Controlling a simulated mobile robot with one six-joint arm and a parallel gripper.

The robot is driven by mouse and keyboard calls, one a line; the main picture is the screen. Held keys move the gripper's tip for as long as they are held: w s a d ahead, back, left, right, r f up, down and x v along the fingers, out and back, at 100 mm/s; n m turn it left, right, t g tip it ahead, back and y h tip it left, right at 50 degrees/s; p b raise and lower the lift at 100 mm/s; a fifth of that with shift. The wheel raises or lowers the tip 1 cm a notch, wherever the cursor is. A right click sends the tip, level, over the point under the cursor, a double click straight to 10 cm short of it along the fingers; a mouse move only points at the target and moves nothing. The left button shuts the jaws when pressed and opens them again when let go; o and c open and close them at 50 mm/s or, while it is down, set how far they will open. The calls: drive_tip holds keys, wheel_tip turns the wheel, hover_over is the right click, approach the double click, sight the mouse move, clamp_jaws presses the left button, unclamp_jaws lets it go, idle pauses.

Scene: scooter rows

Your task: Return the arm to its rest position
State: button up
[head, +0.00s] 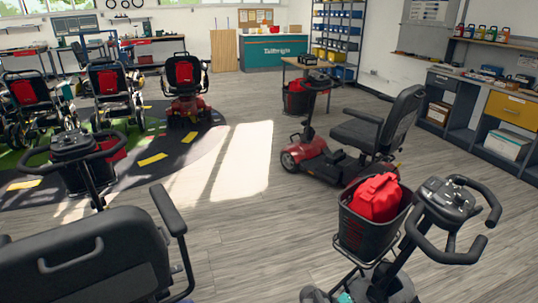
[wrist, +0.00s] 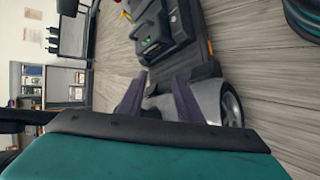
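My gripper (wrist: 160,80) shows in the wrist view as two dark fingers standing apart, with nothing seen held between them. Behind the fingers in that view is the lower part of a scooter, with a black box-like unit (wrist: 155,40) and a grey wheel (wrist: 232,108). I cannot tell whether the fingers touch the scooter or are only in front of it. My gripper does not show clearly in the head view.
In the head view, a scooter with a black basket (head: 362,232) holding a red bag (head: 377,197) stands close at right. A black seat (head: 85,262) is close at left. A red scooter (head: 310,160) stands mid-right. Grey floor (head: 255,235) is clear between.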

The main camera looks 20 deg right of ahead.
drive_tip(key=s+a+f+y+p, duration=0.1)
drive_tip(key=s+a+y+p, duration=0.1)
drive_tip(key=a, duration=0.8)
drive_tip(key=s+a+f+n+y+p, duration=0.1)
drive_tip(key=s+a+y, duration=0.4)
drive_tip(key=a, duration=0.6)
drive_tip(key=s+a+f+g+y+p, duration=0.1)
drive_tip(key=s+a+f+y+p, duration=0.1)
drive_tip(key=a, duration=0.8)
drive_tip(key=shift+s+a+f+n+y+p, duration=0.2)
drive_tip(key=shift+s+n+y+p, duration=0.2)
drive_tip(key=shift+s+y+p, duration=0.55)
drive_tip(key=shift+s+d+h, duration=0.15)
drive_tip(key=shift+s+h, duration=0.05)
drive_tip(key=shift+h, duration=0.05)
